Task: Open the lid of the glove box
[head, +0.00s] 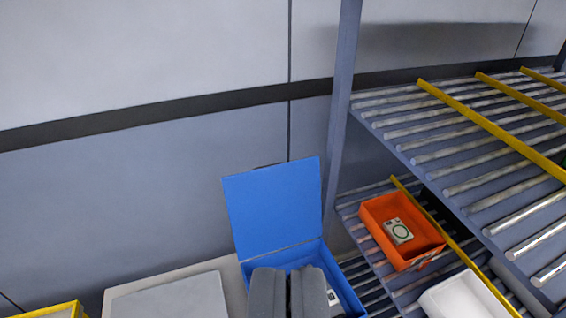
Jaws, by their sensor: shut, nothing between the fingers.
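The glove box is a blue box (343,285) at the bottom centre of the head view. Its blue lid (274,205) stands up and open at the back, hinged along the rear edge. My gripper (287,272) is shut and empty, in front of the box. It covers much of the box's opening. A small white item with a dark mark (333,298) shows inside the box, right of the fingers. The rest of the contents is hidden.
A roller rack (470,130) with yellow rails stands at the right. A grey panel (170,299) and a yellow-edged container (52,312) are at the lower left. A wall stands behind.

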